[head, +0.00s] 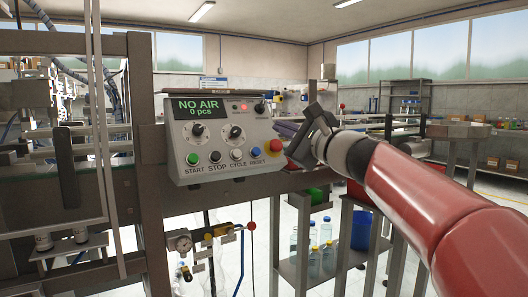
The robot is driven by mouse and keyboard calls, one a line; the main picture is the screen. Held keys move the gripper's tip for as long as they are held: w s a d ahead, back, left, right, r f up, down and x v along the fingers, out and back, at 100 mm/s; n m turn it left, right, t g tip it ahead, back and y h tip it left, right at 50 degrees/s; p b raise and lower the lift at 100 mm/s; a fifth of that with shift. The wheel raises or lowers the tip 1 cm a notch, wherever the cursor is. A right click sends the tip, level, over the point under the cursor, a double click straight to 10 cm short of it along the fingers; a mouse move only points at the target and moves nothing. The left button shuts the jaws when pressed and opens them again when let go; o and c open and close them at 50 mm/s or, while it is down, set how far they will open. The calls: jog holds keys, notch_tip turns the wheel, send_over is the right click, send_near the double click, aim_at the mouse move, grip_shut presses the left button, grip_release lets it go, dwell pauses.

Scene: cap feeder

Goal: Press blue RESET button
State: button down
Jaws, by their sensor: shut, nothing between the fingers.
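The blue RESET button (256,152) is at the right end of the lower button row on the grey control panel (222,135). Its face is in plain view, with the label RESET below it. My gripper (298,143) is to the right of the panel, beside its right edge and apart from the blue button. It is shut and holds nothing. My red arm reaches in from the lower right. The panel's display (198,108) reads NO AIR, 0 pcs.
A red mushroom button (274,146) sits just right of the blue one, on my gripper's side. Green START (192,158), black STOP (215,157) and white CYCLE (236,154) buttons lie to the left.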

aim_at(256, 152)
jog(key=shift+w+a+f+b, duration=0.4)
jog(key=shift+w+a+f, duration=0.3)
jog(key=shift+w+f, duration=0.25)
jog(key=shift+w+a+f+b, duration=0.4)
jog(key=shift+w+a+f, duration=0.35)
jog(key=shift+w, duration=0.3)
jog(key=shift+w+a+f+b, duration=0.4)
jog(key=shift+w+a+f, duration=0.25)
jog(key=shift+w+f, duration=0.3)
jog(key=shift+w, duration=0.1)
jog(key=shift+w+a+f, duration=0.15)
jog(key=shift+w, duration=0.05)
jog(key=shift+w+a+f+b, duration=0.2)
jog(key=shift+w+f+b, duration=0.1)
jog(key=shift+b, duration=0.15)
dwell(0.7)
jog(key=shift+s+r, duration=0.1)
jog(key=shift+r, duration=0.05)
jog(key=shift+s+d+r, duration=0.4)
jog(key=shift+s, duration=0.1)
dwell(0.4)
